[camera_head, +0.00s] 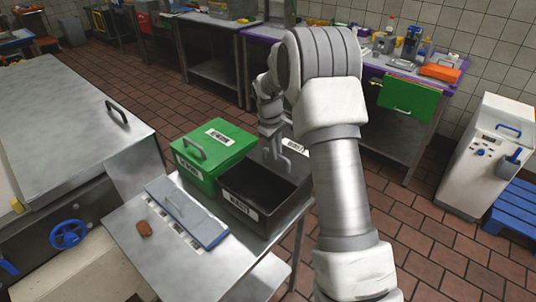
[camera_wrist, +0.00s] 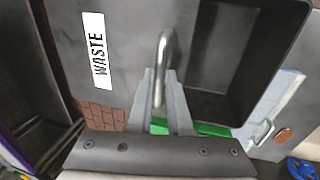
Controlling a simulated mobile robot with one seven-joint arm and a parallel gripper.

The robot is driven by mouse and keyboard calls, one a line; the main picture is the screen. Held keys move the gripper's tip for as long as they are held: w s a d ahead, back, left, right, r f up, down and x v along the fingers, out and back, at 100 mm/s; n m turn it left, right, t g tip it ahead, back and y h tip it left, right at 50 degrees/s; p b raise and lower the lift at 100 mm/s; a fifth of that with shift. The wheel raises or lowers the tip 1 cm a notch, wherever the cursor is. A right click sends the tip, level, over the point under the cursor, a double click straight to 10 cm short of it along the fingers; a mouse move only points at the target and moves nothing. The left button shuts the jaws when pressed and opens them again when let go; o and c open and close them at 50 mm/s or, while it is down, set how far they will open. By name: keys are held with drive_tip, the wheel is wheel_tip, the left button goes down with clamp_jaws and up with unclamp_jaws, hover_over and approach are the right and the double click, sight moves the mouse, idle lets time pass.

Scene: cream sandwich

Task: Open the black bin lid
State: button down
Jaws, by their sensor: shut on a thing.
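The black bin (camera_head: 238,205) stands on a metal table with its mouth open toward me and its inside dark. Its lid (camera_head: 294,167) is raised and tilted up at the bin's back side. In the wrist view the lid (camera_wrist: 120,25) fills the upper part, with a white WASTE label and a curved metal handle (camera_wrist: 165,45). My gripper (camera_wrist: 160,98) has its fingers closed around the handle's lower end. In the head view my gripper (camera_head: 272,135) is partly hidden by my own wrist and arm.
A closed green bin (camera_head: 215,150) stands directly left of the black bin. A flat grey-blue lidded container (camera_head: 190,212) and a small brown piece (camera_head: 145,229) lie at the table's front left. A large metal unit (camera_head: 65,115) is on the left.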

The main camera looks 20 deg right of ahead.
drive_tip(key=shift+w+d+r, duration=0.1)
drive_tip(key=shift+w+d, duration=0.65)
drive_tip(key=shift+d, duration=0.35)
drive_tip(key=c, duration=0.8)
unclamp_jaws()
drive_tip(key=shift+c, duration=0.2)
wheel_tip(320, 180, up, 17)
drive_tip(key=s+a, duration=0.2)
drive_tip(key=a, duration=0.1)
